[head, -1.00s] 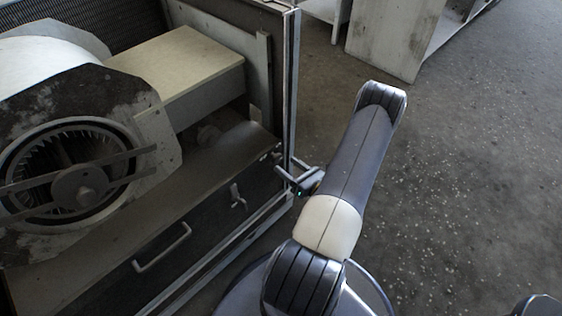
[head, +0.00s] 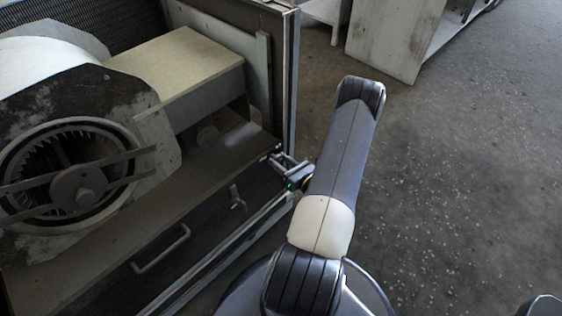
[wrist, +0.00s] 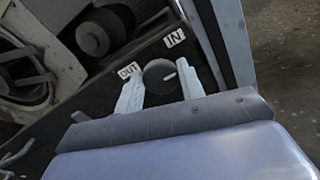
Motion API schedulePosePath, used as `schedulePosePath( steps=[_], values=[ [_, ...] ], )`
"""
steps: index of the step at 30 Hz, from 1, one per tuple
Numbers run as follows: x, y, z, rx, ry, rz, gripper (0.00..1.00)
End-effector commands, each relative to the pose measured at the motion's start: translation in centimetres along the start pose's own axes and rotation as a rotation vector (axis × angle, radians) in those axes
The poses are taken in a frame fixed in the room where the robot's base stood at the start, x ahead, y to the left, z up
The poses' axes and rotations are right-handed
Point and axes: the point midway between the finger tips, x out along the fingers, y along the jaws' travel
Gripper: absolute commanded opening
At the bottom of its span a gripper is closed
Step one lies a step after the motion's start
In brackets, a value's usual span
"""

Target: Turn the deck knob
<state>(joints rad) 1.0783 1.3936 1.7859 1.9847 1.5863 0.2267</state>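The deck knob (wrist: 158,78) is a round dark knob with a short white mark, seen in the wrist view on a dark panel. Its mark points to the picture's right. A white OUT label (wrist: 128,70) lies left of it and an IN label (wrist: 174,37) above it. My gripper (wrist: 160,84) is open, with one pale finger on each side of the knob. I cannot tell whether either finger touches it. In the head view my gripper (head: 281,163) is at the right front corner of the housing; I cannot make out the knob there.
The blower (head: 75,180) with its round grille fills the left. A beige box (head: 180,65) stands behind the deck. A bar handle (head: 160,250) and a small winged latch (head: 237,198) are on the front panel. A metal corner post (head: 291,80) rises beside my gripper. Floor at right is clear.

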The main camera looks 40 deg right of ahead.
Motion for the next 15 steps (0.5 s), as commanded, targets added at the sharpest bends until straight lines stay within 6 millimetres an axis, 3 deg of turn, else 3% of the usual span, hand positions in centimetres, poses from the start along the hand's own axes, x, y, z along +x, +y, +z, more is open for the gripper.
schedulePosePath(
  steps=[7,15],
  values=[
    [-0.01,0.00,-0.01,0.000,0.000,0.000,0.15],
    [-0.01,-0.01,-0.02,0.026,0.000,0.000,0.14]
  ],
)
